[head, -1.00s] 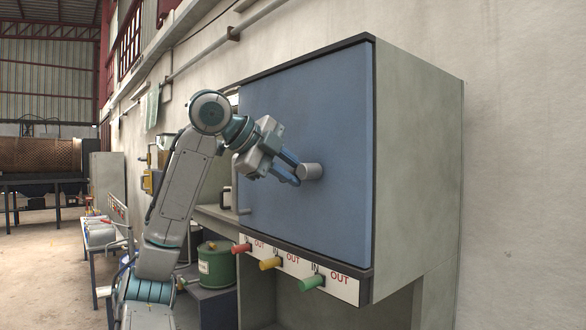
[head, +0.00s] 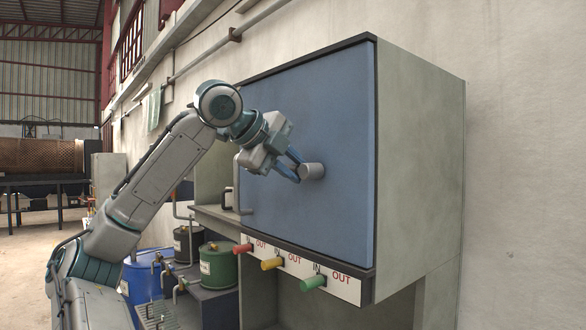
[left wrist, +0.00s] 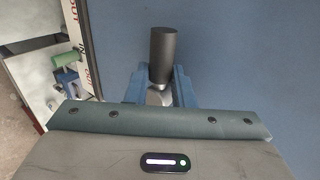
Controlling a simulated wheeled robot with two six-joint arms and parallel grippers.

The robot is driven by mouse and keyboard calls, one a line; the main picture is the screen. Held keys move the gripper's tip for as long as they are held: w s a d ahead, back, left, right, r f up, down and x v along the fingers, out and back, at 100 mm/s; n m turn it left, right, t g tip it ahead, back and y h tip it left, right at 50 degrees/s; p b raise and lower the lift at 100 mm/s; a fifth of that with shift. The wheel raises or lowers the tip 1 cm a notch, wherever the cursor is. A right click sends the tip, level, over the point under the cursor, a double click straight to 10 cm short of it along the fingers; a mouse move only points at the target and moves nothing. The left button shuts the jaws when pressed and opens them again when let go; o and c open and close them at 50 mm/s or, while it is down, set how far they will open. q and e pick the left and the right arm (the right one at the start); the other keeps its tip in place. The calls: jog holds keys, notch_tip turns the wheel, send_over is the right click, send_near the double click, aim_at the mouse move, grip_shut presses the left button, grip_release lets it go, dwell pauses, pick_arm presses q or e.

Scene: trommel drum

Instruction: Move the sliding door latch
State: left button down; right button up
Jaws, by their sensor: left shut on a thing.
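The blue sliding door (head: 330,120) covers the front of a grey cabinet on the wall. A grey cylindrical knob (head: 313,171), which looks like the latch, sticks out of its middle. My left gripper (head: 298,174) is at this knob, with its blue fingers shut on it. In the left wrist view the dark knob (left wrist: 163,55) stands between the two blue fingers (left wrist: 161,88). Where the fingers touch the knob is partly hidden. My right gripper is not in view.
Red (head: 243,249), yellow (head: 271,264) and green (head: 313,282) handles marked IN and OUT stick out below the door. A green canister (head: 218,265) and a blue drum (head: 146,275) stand at lower left. A grey bar handle (head: 238,185) is at the door's left.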

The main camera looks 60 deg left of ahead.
pick_arm(q)
jog(key=c, duration=1.3)
grip_release()
jog(key=shift+o, duration=0.2)
jog(key=v, duration=1)
jog(key=shift+s+r, duration=0.2)
jog(key=shift+s, duration=0.15)
